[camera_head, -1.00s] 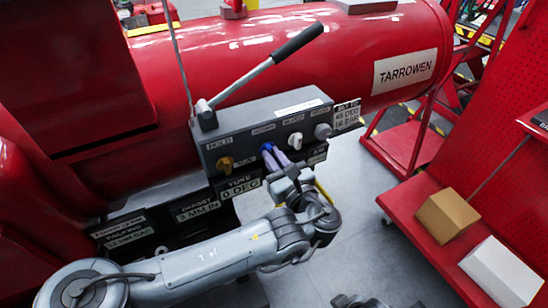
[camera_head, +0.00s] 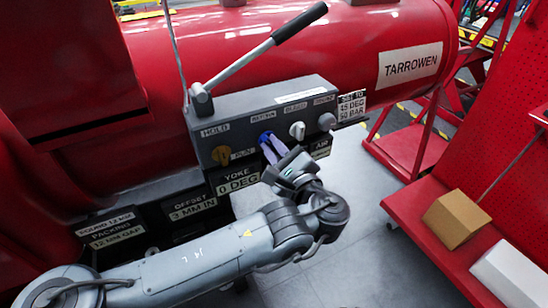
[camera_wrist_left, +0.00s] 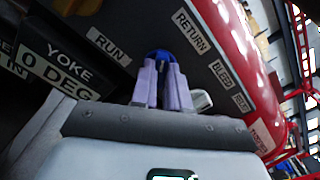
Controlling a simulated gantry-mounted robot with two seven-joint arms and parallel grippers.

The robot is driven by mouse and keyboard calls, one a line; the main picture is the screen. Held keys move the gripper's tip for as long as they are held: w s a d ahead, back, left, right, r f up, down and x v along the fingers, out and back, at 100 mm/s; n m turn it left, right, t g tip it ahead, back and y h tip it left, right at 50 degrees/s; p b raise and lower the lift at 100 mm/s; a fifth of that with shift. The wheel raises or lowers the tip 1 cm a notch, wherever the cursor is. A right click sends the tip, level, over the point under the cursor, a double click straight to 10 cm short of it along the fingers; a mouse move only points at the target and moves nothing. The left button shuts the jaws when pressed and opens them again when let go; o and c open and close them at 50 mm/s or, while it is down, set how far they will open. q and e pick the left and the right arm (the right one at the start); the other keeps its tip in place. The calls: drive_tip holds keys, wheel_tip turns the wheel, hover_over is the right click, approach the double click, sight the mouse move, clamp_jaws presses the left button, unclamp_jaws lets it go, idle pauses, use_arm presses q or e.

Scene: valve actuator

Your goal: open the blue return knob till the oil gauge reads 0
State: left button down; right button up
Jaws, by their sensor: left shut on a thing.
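The blue return knob (camera_head: 265,136) is on the front of the grey control box (camera_head: 235,112), under a RETURN label. It also shows in the left wrist view (camera_wrist_left: 160,54). My left gripper (camera_head: 273,149) is shut on the blue knob, its pale purple fingers on either side of it. In the left wrist view the fingers (camera_wrist_left: 162,80) partly cover the knob. I cannot make out an oil gauge. My right gripper is not in view.
A long lever (camera_head: 255,55) rises above the box. A red shelf (camera_head: 425,215) with two boxes stands at right.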

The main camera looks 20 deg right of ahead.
use_arm(q)
drive_tip(key=n+b, duration=0.2)
drive_tip(key=b, duration=0.1)
drive_tip(key=n+b, duration=0.6)
drive_tip(key=shift+f, duration=0.3)
drive_tip(key=shift+r+n+b, duration=0.1)
drive_tip(key=shift+n+b, duration=0.25)
drive_tip(key=shift+n, duration=0.25)
drive_tip(key=c, duration=1.1)
unclamp_jaws()
drive_tip(key=shift+r, duration=0.1)
